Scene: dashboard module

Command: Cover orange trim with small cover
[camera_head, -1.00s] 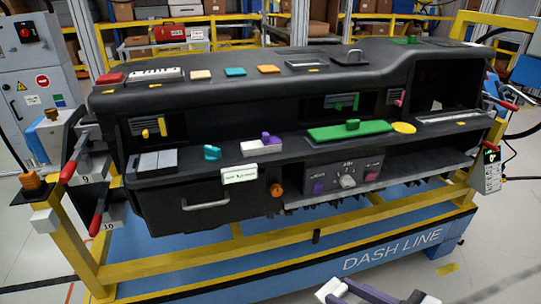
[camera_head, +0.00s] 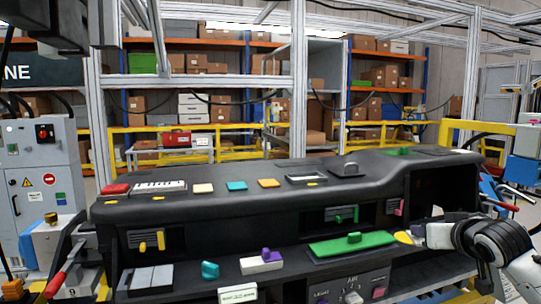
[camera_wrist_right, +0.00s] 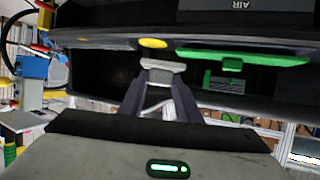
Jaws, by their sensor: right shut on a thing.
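A small flat orange piece (camera_head: 268,183) lies on top of the black dashboard (camera_head: 225,205), right of a teal one; it may be the orange trim. My right gripper (camera_head: 432,236) is at the lower shelf's right end, just right of a yellow disc (camera_head: 403,237). In the right wrist view its dark fingers (camera_wrist_right: 161,78) close on a small grey piece (camera_wrist_right: 163,65) at their tips. I cannot tell whether this piece is the small cover. The yellow disc (camera_wrist_right: 153,43) lies just beyond it. My left gripper is not in view.
A long green panel (camera_head: 340,246) lies left of the disc on the shelf. White and purple (camera_head: 262,261) and teal (camera_head: 210,270) pieces lie farther left. A control cabinet (camera_head: 45,175) stands at the left.

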